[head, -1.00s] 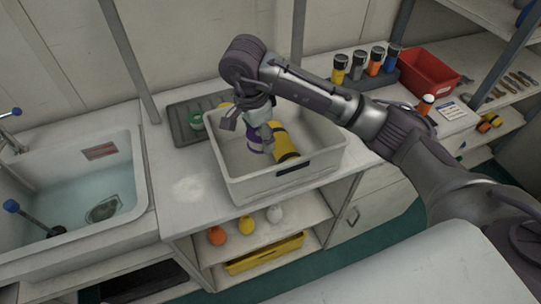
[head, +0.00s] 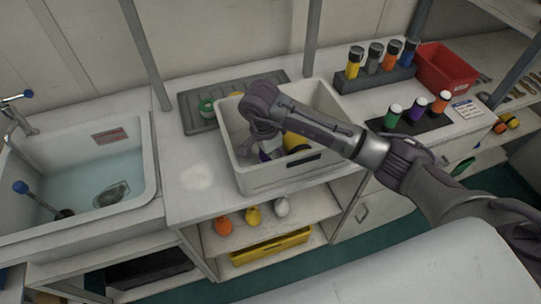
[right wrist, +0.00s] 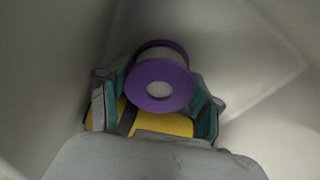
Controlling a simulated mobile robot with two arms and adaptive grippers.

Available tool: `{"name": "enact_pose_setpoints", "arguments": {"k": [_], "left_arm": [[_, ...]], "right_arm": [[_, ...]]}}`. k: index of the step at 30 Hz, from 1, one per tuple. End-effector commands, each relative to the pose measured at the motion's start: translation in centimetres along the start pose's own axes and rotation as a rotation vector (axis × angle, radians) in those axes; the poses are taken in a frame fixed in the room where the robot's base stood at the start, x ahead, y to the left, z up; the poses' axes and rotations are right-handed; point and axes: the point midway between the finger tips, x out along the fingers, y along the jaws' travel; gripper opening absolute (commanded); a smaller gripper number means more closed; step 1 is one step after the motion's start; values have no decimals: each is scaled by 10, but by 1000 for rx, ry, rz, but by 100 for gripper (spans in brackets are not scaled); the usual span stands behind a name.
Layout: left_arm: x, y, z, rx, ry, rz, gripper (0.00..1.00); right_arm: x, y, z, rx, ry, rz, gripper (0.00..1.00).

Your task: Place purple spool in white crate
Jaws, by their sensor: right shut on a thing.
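The white crate (head: 262,180) stands on the counter, open at the top. My right gripper (right wrist: 160,92) is inside it, pointing down and shut on the purple spool (right wrist: 158,82). In the right wrist view the spool sits between the two fingers, with its round purple flange facing the camera. In the head view my right arm hides most of the spool and fingers. A yellow cylinder with a dark band (head: 296,143) lies in the crate, also seen behind the spool in the wrist view (right wrist: 165,123). My left gripper is not in view.
A grey ribbed tray (head: 200,117) with a green spool (head: 206,107) lies behind the crate. A sink (head: 85,175) is at the left. Racks of capped bottles (head: 372,80) and a red bin (head: 446,68) stand at the right. The counter left of the crate is clear.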

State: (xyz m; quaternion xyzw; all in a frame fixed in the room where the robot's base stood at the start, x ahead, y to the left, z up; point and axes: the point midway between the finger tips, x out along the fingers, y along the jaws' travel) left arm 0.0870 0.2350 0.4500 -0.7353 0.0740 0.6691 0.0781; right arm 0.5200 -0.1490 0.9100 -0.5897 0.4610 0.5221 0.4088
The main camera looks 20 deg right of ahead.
Motion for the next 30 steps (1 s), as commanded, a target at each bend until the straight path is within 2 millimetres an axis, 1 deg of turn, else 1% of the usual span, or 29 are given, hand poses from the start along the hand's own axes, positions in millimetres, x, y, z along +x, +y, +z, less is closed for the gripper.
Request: {"name": "enact_pose_setpoints", "arguments": {"k": [1,3,9,12,13,15,24,26,28,30], "left_arm": [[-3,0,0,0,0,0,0],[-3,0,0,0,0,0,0],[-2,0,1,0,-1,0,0],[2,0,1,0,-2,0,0],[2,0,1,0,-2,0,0],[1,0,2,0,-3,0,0],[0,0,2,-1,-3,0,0],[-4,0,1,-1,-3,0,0],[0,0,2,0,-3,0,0],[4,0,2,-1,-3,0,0]], "right_arm": [[5,1,2,-1,-2,3,28],[9,0,2,-1,-1,-1,28],[10,0,1,-1,0,-2,28],[13,0,2,-1,0,-1,28],[13,0,2,-1,0,-1,66],[12,0,2,-1,0,-1,75],[10,0,2,-1,0,-1,75],[7,0,1,-1,0,-1,75],[3,-1,1,-2,0,-3,75],[-7,-2,1,-1,1,-7,75]]}}
